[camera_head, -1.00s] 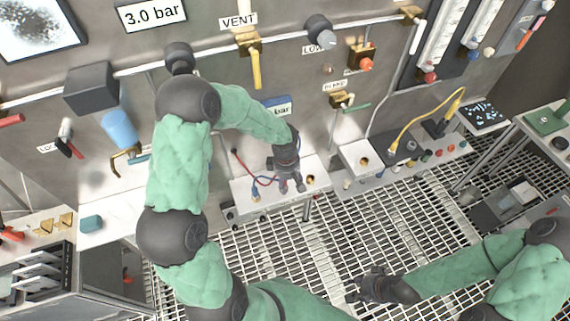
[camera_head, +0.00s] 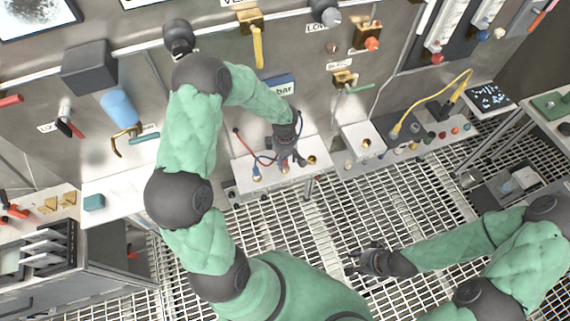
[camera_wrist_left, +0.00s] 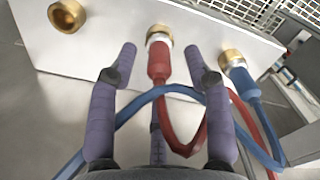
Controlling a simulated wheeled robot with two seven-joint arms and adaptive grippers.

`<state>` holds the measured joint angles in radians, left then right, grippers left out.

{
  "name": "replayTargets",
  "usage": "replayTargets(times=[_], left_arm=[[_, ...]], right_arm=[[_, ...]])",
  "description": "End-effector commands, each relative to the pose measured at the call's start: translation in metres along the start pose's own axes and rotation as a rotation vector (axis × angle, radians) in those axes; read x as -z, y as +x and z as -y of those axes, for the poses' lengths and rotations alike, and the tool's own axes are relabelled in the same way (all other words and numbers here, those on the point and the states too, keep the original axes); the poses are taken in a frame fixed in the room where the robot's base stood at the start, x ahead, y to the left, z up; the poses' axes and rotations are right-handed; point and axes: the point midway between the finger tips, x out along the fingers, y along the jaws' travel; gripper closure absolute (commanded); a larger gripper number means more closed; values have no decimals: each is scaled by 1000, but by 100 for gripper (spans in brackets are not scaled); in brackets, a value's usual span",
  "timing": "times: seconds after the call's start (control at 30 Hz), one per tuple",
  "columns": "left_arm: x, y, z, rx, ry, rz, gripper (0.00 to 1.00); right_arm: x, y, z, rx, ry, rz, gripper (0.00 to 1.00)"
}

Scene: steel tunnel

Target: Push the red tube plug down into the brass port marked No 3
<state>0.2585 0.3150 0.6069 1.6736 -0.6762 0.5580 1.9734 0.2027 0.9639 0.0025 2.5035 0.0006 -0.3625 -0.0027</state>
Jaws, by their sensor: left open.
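The red tube plug (camera_wrist_left: 158,62) is upright at the middle brass port (camera_wrist_left: 158,35) in the left wrist view, its red hose curling below it. I cannot tell how deep it sits. My left gripper (camera_wrist_left: 160,57) is open, with one finger on each side of the plug and visible gaps. In the head view my left gripper (camera_head: 288,158) is over the white port block (camera_head: 238,180) and hides the red plug. The No 3 marking is not readable. My right gripper (camera_head: 357,262) looks open and empty above the grating.
A blue plug (camera_wrist_left: 243,84) is at the brass port on one side. An empty brass port (camera_wrist_left: 66,15) is on the other. A white box with a brass port (camera_head: 365,142) stands to the right. Metal grating (camera_head: 300,225) lies below.

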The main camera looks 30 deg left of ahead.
Motion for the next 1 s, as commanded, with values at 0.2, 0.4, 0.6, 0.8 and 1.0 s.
replayTargets(times=[0.2, 0.4, 0.6, 0.8, 1.0], left_arm=[[0, 24, 0, 1, 1, 0, 50], [0, 25, 0, 0, 0, 0, 50], [0, 25, 0, 0, 1, 0, 86], [0, 25, 0, -1, 1, 0, 100], [0, 25, 0, -1, 1, 0, 100]], right_arm=[[0, 3, -1, 0, 0, 0, 60], [0, 3, -1, 0, 0, 0, 60], [0, 3, -1, 0, 0, 0, 60], [0, 3, -1, 0, 0, 0, 60], [0, 3, -1, 0, 0, 0, 60]])
